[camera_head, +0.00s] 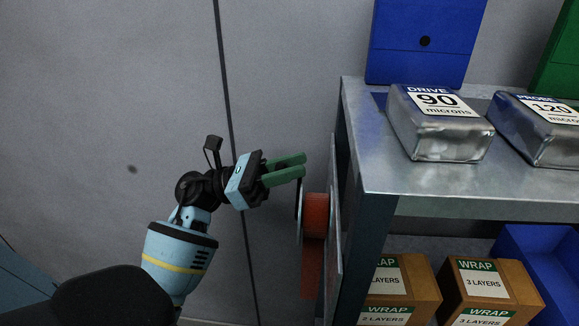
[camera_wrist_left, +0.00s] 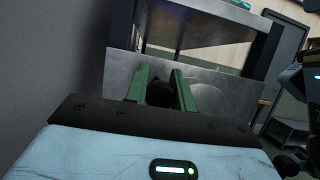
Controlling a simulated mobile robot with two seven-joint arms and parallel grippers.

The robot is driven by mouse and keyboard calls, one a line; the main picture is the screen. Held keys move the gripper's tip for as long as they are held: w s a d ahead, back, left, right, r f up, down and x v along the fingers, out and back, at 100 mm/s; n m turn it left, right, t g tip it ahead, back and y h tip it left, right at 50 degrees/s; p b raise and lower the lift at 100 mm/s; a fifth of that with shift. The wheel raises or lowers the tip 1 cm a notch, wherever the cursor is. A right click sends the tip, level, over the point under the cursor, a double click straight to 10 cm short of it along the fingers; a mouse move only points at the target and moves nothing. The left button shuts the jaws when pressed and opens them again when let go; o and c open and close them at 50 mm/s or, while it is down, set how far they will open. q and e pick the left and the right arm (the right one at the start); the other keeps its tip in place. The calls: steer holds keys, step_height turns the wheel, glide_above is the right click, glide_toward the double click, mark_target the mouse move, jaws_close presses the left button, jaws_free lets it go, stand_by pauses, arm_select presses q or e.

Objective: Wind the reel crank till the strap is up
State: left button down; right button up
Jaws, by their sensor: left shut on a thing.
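The reel (camera_head: 315,215) with its orange-red strap is mounted on the left side of the metal bench, and a length of strap hangs below it. The crank (camera_head: 299,199) is a thin dark arm on the reel's near left side. My left gripper (camera_head: 297,168) has green fingers and is at the upper end of the crank, shut on its handle. In the left wrist view, the dark round handle (camera_wrist_left: 160,93) shows between the two fingers (camera_wrist_left: 161,80). The fingers hide most of the handle in the head view.
The metal bench (camera_head: 470,208) carries two labelled blocks, DRIVE 90 (camera_head: 437,140) and PROBE 120 (camera_head: 540,147). A blue case (camera_head: 400,65) stands behind them. WRAP boxes (camera_head: 488,283) and a blue bin (camera_head: 535,250) sit below. The grey wall side at left is clear.

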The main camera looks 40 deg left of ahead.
arm_select(q)
steer(key=shift+m, duration=0.3)
arm_select(e)
steer(key=shift+s+f, duration=0.1)
steer(key=shift+f, duration=0.15)
